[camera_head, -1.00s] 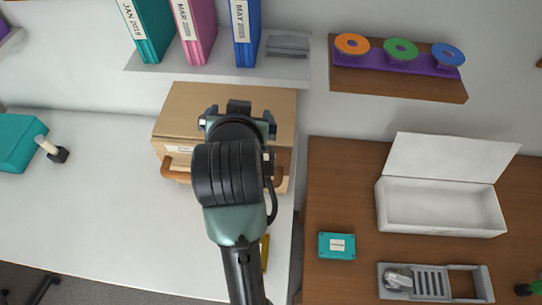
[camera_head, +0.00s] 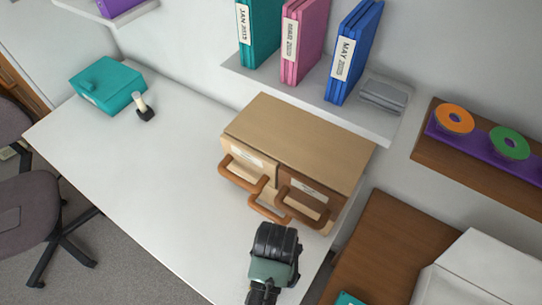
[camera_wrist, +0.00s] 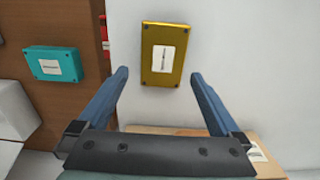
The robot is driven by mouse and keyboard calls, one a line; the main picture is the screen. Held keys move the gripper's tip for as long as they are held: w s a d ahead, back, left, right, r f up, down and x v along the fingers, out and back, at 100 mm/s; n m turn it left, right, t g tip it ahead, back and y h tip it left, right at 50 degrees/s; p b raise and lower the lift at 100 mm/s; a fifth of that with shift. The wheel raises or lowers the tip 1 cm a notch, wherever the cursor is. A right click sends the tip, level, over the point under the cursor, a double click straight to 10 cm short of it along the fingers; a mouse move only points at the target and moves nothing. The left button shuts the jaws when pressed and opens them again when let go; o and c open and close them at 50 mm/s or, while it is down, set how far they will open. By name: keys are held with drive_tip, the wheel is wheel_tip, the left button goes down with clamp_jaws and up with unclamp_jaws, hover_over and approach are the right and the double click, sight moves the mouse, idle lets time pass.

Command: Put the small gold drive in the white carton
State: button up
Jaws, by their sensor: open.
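The small gold drive (camera_wrist: 164,54), with a white label, lies flat on the white desk in the wrist view. My gripper (camera_wrist: 159,75) is open and empty, its two blue fingers spread, with the drive just beyond and between the fingertips in the picture. In the head view my wrist is at the bottom centre; the drive and my fingers cannot be made out there. The white carton (camera_head: 462,272) is cut off at the lower right of the head view. A white shape at the left of the wrist view (camera_wrist: 14,112) appears to be the carton.
A wooden drawer box (camera_head: 300,135) with brown handles stands on the white desk (camera_head: 140,190), close beyond my wrist. A teal drive (camera_wrist: 55,65) lies on the brown table (camera_head: 385,245). A shelf above holds binders (camera_head: 350,55). The desk's left part is mostly clear.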

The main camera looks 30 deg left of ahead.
drive_tip(key=shift+a+f, duration=0.15)
drive_tip(key=shift+f, duration=2.45)
